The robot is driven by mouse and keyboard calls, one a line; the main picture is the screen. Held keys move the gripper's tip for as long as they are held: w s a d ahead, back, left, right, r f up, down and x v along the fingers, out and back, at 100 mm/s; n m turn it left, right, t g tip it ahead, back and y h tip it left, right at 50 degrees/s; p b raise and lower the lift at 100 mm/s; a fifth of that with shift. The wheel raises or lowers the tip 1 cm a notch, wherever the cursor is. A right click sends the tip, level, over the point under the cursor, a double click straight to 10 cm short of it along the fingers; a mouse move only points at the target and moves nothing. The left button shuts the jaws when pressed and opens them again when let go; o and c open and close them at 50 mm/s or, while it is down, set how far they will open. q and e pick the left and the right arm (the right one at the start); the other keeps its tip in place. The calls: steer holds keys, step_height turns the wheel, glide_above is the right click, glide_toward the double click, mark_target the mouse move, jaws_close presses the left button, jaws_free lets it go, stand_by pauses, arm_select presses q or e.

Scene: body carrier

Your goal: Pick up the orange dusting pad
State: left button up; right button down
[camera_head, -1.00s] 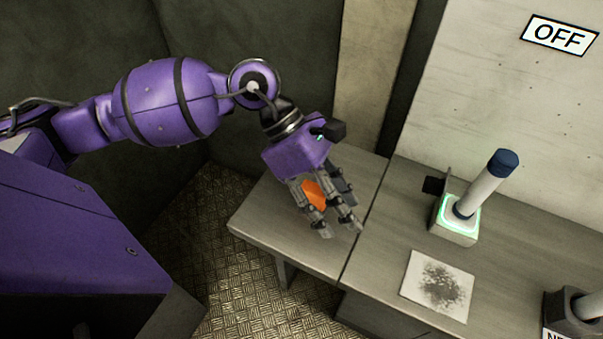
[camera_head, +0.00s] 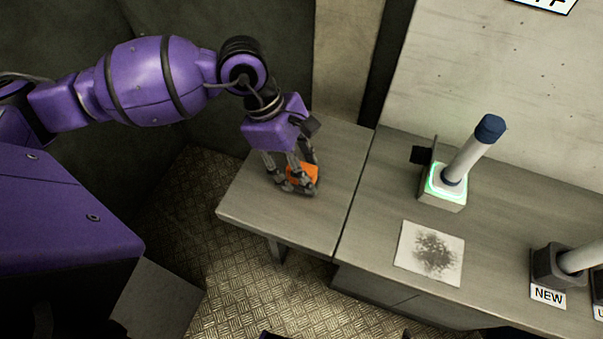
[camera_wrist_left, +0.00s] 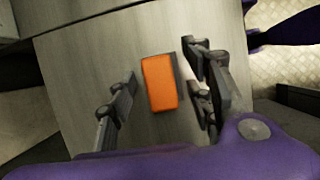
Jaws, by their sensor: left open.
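The orange dusting pad (camera_head: 303,172) lies on the left grey table (camera_head: 250,205), partly hidden by my left gripper's fingers in the head view. In the left wrist view the pad (camera_wrist_left: 159,83) is a rounded orange block with a dark edge on its right side. My left gripper (camera_head: 290,184) is open just above the pad. In the left wrist view its fingers (camera_wrist_left: 160,95) stand on both sides of the pad, with a wider gap on the left and a narrower gap on the right. My right gripper is not in view.
The adjoining workbench on the right bears a glowing socket (camera_head: 443,197) with a white, blue-capped cylinder (camera_head: 475,150). A white square with a dark smudge (camera_head: 430,253) lies in front. A dark holder labelled NEW (camera_head: 552,267) stands at the right.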

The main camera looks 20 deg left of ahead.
arm_select(q)
jaws_close()
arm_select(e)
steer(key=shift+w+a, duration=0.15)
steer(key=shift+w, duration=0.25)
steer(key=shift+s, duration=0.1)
